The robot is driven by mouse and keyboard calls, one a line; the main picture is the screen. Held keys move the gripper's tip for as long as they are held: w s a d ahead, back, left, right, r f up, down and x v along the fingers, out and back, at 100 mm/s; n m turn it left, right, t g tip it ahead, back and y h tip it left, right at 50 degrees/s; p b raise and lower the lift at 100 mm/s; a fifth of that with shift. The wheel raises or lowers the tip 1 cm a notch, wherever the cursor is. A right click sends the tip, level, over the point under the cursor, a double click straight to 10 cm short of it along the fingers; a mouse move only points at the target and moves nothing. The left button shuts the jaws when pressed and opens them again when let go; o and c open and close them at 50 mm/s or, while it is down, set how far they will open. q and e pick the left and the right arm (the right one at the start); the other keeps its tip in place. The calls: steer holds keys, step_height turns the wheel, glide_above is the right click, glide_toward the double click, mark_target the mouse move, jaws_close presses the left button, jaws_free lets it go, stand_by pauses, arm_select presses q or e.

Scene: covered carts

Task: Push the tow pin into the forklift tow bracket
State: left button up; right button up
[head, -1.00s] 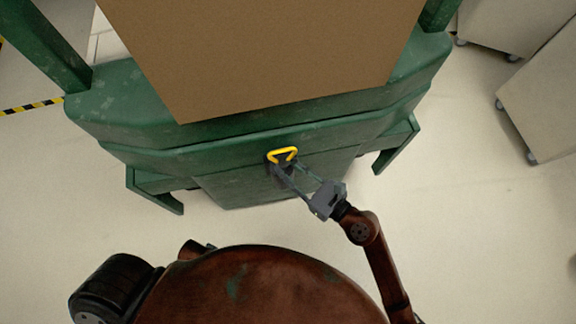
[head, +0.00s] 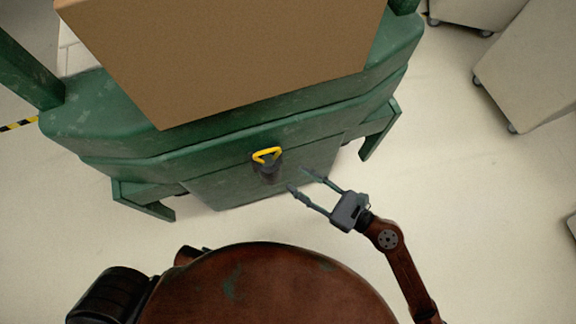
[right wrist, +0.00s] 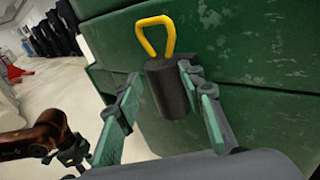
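The tow pin's yellow loop handle (head: 266,154) stands up from the dark tow bracket (head: 267,170) on the green forklift's rear. Both show in the right wrist view, the yellow handle (right wrist: 156,36) above a dark cylindrical block (right wrist: 168,88). The pin's shaft is hidden, so I cannot tell its depth. My right gripper (head: 298,179) is open and empty, to the right of the bracket and apart from it in the head view. In the right wrist view its two fingers (right wrist: 158,94) are spread wide.
The green forklift (head: 215,180) carries a large brown box (head: 220,60). Pale covered carts (head: 530,70) on casters stand at the upper right. Light floor (head: 450,190) is clear right of the forklift. Yellow-black tape (head: 20,125) lies at the left.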

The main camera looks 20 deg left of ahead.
steer(key=shift+v, duration=1.15)
steer(key=shift+r, duration=0.1)
